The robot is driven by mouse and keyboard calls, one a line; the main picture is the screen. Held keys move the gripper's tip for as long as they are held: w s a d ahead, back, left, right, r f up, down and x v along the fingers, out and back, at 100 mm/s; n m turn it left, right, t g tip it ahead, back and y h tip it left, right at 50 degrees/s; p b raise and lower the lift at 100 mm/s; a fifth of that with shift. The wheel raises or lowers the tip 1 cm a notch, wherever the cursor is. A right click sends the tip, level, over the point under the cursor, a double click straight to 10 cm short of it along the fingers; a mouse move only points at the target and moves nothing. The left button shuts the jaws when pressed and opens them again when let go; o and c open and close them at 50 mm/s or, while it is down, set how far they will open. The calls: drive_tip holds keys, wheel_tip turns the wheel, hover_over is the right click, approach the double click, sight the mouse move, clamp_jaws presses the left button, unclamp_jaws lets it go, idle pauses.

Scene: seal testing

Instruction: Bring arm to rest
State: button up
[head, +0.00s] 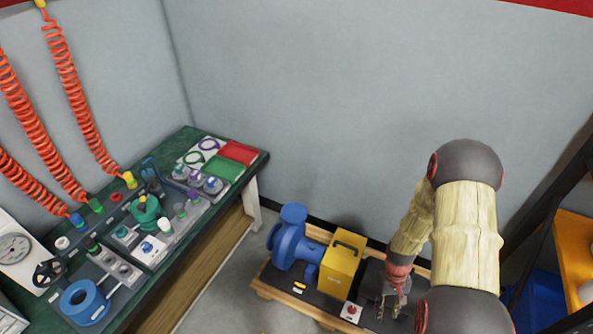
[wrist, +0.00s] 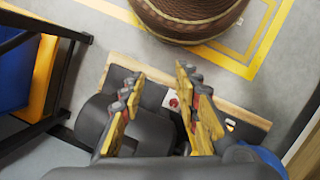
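My arm, in a pale quilted cover with dark joints, fills the right of the head view. My gripper (head: 388,306) hangs at its end, over or in front of the right part of a wooden pallet (head: 263,291). In the wrist view my gripper (wrist: 158,76) shows two yellow-padded fingers set apart with nothing held between them. Past the fingers is a white box with a red button (wrist: 173,102), which also shows left of the gripper in the head view (head: 351,311). I cannot tell the gripper's exact height above the pallet.
On the pallet stand a blue pump (head: 290,245) and a yellow box (head: 342,266). A green-topped workbench (head: 258,164) with fittings is at left. A dark-framed shelf (head: 547,215) with a blue bin is at right. The wrist view shows a brown round container (wrist: 190,18) on the floor.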

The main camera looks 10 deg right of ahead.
drive_tip(key=s+a+r+t+p, duration=0.1)
drive_tip(key=a+r, duration=0.4)
drive_tip(key=r, duration=1.3)
drive_tip(key=s+a+r+n+t+p, duration=0.1)
drive_tip(key=a+r+t, duration=0.4)
drive_tip(key=r, duration=1.3)
drive_tip(key=s+a+r+t+p, duration=0.2)
drive_tip(key=a+r, duration=0.4)
drive_tip(key=r, duration=1.1)
drive_tip(key=shift+s+a+r+n+t+p, duration=0.3)
drive_tip(key=shift+s+r+t+p, duration=0.1)
drive_tip(key=shift+s+p, duration=0.35)
drive_tip(key=shift+w, duration=0.1)
